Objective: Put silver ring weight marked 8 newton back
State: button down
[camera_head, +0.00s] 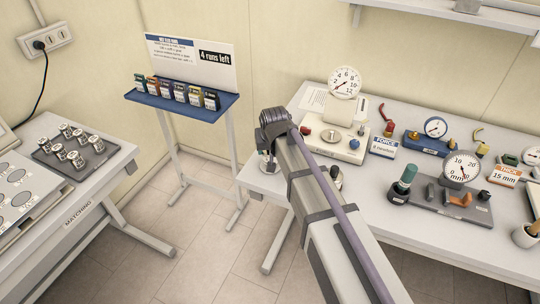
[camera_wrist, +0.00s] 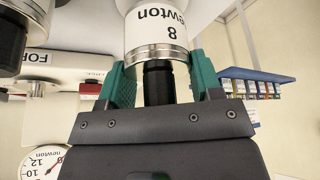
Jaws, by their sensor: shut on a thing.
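The silver ring weight marked 8 newton (camera_wrist: 155,42) is a white-and-silver cylinder with a dark stem. In the wrist view its label is upside down. My gripper (camera_wrist: 157,70) is shut on it, with one green finger on each side of the dark stem. In the head view my arm hides the fingers. There, a small silver-and-white weight (camera_head: 268,164) shows left of my arm at the table's near edge, and another (camera_head: 335,176) is partly hidden right of it. I cannot tell whether either is the held one.
Left, a grey tray (camera_head: 98,158) holds several small weights on the matching table. A blue shelf (camera_head: 160,101) holds several coloured items. The cream force tester (camera_head: 335,145) with a dial and other gauges stand on the right table (camera_head: 430,232).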

jog(key=shift+f, duration=0.4)
jog(key=shift+f+b, duration=0.2)
jog(key=shift+b, duration=0.2)
jog(key=shift+c, duration=1.4)
grip_release()
jog(key=shift+r, duration=0.1)
jog(key=p+v, duration=1.2)
jog(key=v, duration=0.1)
